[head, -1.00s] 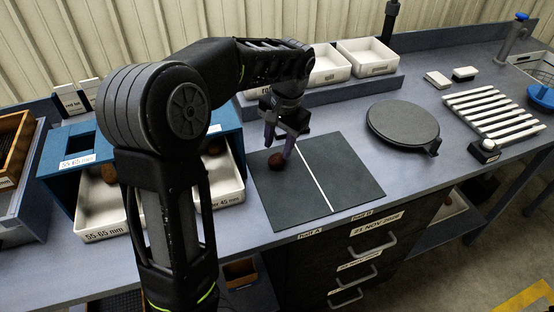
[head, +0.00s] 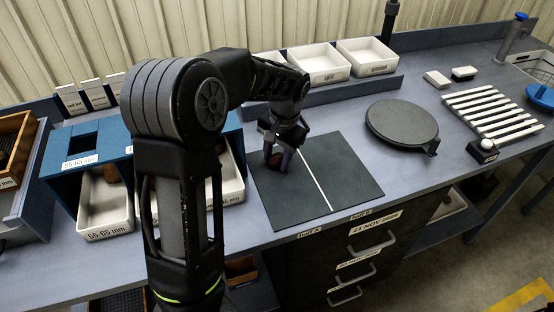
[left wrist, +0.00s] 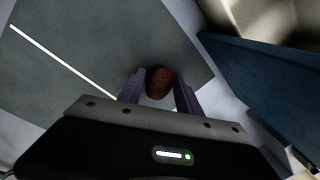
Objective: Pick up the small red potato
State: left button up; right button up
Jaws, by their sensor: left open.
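The small red potato (left wrist: 159,82) lies on the dark mat (head: 340,176), on the half left of the white line. In the head view the potato (head: 276,160) is mostly hidden by my left gripper (head: 278,158). My left gripper points down over it. In the left wrist view the open fingers of the gripper (left wrist: 159,92) stand one on each side of the potato, with the potato between their tips. I cannot tell whether either finger touches it. My right gripper is in no view.
A blue sizing frame (head: 85,160) with white bins (head: 105,212) stands left of the mat; its blue wall (left wrist: 255,80) is close in the left wrist view. A round dark plate (head: 402,122) and a slatted rack (head: 492,112) lie to the right. White trays (head: 318,62) stand behind.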

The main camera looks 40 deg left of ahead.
aim_at(277, 157)
pick_arm(q)
grip_shut()
dwell(0.5)
jog(key=shift+r, duration=0.15)
notch_tip(277, 157, up, 10)
jog(key=shift+f+b, duration=0.1)
jog(key=shift+b, duration=0.4)
dwell(0.5)
